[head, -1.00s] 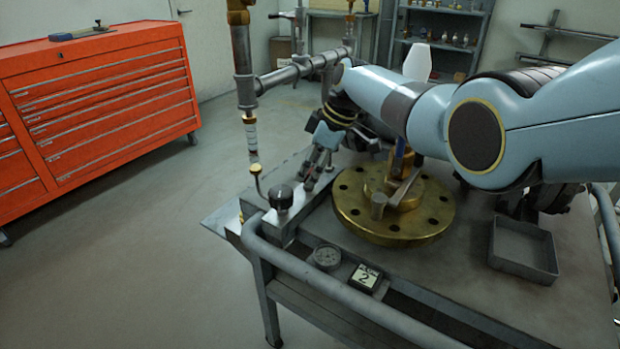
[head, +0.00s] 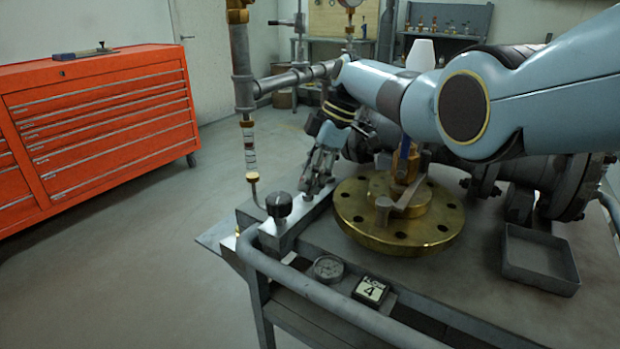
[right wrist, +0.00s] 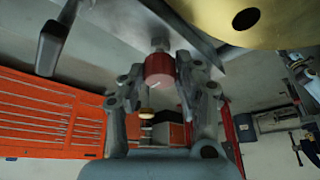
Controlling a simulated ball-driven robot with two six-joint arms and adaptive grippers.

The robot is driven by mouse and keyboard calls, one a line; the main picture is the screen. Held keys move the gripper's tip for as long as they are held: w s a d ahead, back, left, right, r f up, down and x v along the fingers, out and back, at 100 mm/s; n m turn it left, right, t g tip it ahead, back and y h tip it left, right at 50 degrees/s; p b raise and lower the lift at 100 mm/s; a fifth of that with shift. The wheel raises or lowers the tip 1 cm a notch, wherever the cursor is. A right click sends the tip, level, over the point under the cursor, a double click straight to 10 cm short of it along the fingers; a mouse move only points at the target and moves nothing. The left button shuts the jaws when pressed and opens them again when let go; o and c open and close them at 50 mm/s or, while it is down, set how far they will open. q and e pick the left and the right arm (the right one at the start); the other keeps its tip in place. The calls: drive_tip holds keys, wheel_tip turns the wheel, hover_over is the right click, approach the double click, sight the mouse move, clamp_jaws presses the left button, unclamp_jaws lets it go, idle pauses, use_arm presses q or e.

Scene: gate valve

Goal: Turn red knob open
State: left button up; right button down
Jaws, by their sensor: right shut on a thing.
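The red knob (right wrist: 160,68) shows in the right wrist view as a short red cylinder with a small pale mark, on a grey stem. My right gripper (right wrist: 160,85) is shut on it, with a finger on each side. In the head view my right gripper (head: 316,182) reaches down at the back of the bench beside the brass flange (head: 447,228), and the red knob is hidden there. My left gripper is not in view.
A black knob (head: 279,204), a round gauge (head: 328,268) and a small counter reading 4 (head: 371,289) are at the bench's front. A grey tray (head: 540,282) is at the right. A red tool cabinet (head: 105,130) stands at the left.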

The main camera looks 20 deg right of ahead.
drive_tip(key=c, duration=0.9)
unclamp_jaws()
drive_tip(key=shift+c, duration=0.2)
drive_tip(key=v, duration=1.2)
